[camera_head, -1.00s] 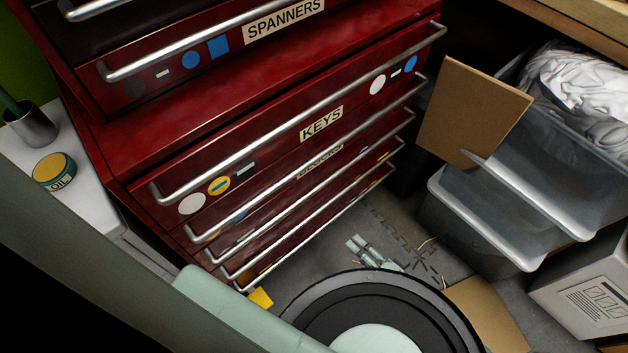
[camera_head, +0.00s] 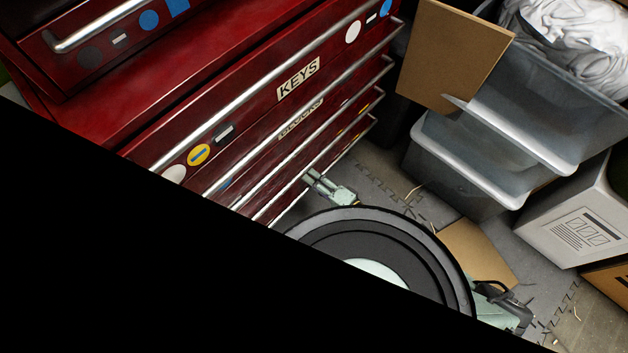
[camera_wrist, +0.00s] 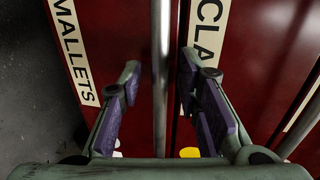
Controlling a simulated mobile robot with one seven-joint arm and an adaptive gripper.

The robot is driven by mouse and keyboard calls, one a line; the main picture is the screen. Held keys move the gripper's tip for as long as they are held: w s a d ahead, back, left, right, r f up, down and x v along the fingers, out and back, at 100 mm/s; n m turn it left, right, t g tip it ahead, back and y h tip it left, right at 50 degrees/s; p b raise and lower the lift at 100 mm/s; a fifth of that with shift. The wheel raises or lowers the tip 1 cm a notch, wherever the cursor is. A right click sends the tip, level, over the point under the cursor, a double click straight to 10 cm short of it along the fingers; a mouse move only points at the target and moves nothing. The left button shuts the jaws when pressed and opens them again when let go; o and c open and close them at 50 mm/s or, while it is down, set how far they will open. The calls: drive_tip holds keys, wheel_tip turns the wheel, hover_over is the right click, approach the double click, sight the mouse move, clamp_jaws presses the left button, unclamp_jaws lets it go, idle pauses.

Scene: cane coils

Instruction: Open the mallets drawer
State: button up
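The mallets drawer (camera_wrist: 110,50) is a dark red drawer front with a "MALLETS" label, at the left in the wrist view. A straight metal bar handle (camera_wrist: 161,100) runs beside that label, on the side towards a second drawer labelled "CLA…" (camera_wrist: 206,20). My gripper (camera_wrist: 157,68) is open, its purple-padded fingers on either side of this bar. I see no clear contact with the bar. In the head view my gripper (camera_head: 328,187) is at the right end of the lowest drawers; the mallets label cannot be read there.
The red cabinet has a "KEYS" drawer (camera_head: 298,78) and others with long bar handles. Grey plastic bins (camera_head: 465,165), a cardboard panel (camera_head: 455,55) and a white box (camera_head: 575,220) stand to the right. Black fills the head view's lower left.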

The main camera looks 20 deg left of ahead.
drive_tip(key=shift+a, duration=0.15)
clamp_jaws()
idle(0.4)
idle(0.5)
